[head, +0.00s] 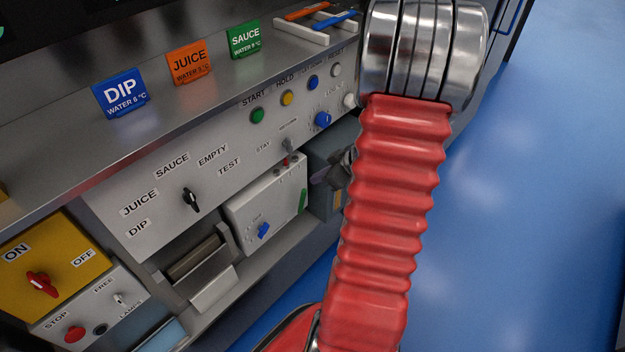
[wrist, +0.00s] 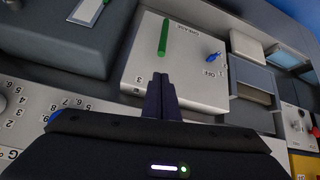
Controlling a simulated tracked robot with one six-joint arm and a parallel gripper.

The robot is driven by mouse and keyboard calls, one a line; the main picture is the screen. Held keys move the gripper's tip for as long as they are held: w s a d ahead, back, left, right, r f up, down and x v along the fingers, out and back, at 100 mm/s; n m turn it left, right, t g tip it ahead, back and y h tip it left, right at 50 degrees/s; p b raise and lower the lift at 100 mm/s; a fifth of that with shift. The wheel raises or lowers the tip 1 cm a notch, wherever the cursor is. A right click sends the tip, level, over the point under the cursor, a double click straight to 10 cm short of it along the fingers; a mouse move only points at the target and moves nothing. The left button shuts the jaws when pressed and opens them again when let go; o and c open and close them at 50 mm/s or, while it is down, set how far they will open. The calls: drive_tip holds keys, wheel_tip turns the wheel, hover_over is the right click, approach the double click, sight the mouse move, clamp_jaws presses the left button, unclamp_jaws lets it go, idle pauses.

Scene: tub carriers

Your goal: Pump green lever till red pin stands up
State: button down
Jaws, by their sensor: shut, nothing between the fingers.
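The green lever (wrist: 163,37) is a slim bar on the face of a white box (wrist: 195,85) marked GREASE in the wrist view. It also shows in the head view (head: 302,201) at the box's right end. My gripper (wrist: 159,78) is shut and empty, its dark fingertips just short of the lever's near end, apart from it in the picture. In the head view my gripper (head: 320,178) is small and partly hidden by my red arm. A tiny red spot (head: 286,162) on top of the white box may be the red pin; whether it stands up cannot be told.
A blue knob (wrist: 214,57) sits beside the lever on the same box. Above the box in the head view is a panel with a black selector (head: 191,199) and coloured buttons. A grey box (head: 326,190) stands to its right. Blue floor is clear at right.

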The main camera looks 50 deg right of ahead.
sight(304, 189)
drive_tip(key=shift+x, duration=4.75)
drive_tip(key=shift+d, duration=0.25)
drive_tip(key=shift+a, duration=0.2)
drive_tip(key=shift+s, duration=0.15)
drive_tip(key=shift+f, duration=0.1)
